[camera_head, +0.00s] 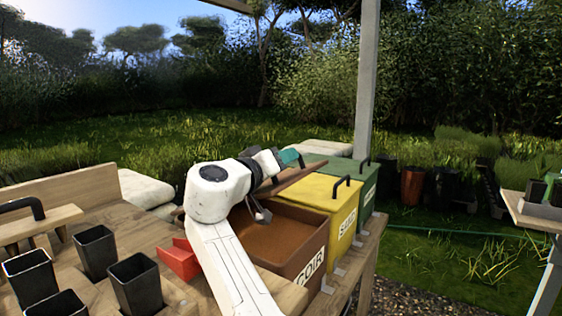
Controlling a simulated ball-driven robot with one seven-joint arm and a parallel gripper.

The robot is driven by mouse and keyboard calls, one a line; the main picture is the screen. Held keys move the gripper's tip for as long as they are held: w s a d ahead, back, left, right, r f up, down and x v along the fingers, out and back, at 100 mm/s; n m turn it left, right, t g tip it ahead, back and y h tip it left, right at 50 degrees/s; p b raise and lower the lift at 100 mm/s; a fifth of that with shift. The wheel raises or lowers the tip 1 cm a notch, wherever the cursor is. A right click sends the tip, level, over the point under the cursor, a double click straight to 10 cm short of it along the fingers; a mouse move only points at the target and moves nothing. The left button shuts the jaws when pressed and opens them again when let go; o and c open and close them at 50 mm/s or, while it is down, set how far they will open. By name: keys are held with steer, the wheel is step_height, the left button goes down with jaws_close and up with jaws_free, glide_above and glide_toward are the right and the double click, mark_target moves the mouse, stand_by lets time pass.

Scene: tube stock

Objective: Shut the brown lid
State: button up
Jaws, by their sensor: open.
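The brown bin (306,268) with the label COIR stands on the bench, open at the top, with brown fill showing inside. Its brown lid (300,179) shows as a thin, tilted panel raised above the bin's far side, partly behind my arm. My white arm hides part of the bin's left side. I cannot tell whether the gripper touches the lid.
A yellow bin (341,224) labelled SAND and a green bin (366,196), both closed with black handles, stand beyond the brown one. A red scoop (178,260) lies left of my arm. Several black pots (136,284) and a black-handled wooden piece (40,224) are at left.

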steer(key=shift+r, duration=0.1)
steer(key=shift+r, duration=0.4)
step_height(320, 180, up, 3)
steer(key=shift+f+p, duration=0.15)
steer(key=shift+p, duration=0.3)
steer(key=s+d+r, duration=0.1)
steer(key=s+r, duration=0.3)
steer(key=s, duration=0.3)
steer(key=s+r+p, duration=0.1)
steer(key=s+r, duration=0.4)
steer(key=s, duration=0.2)
steer(key=shift+d, duration=0.4)
steer(key=shift+r, duration=0.1)
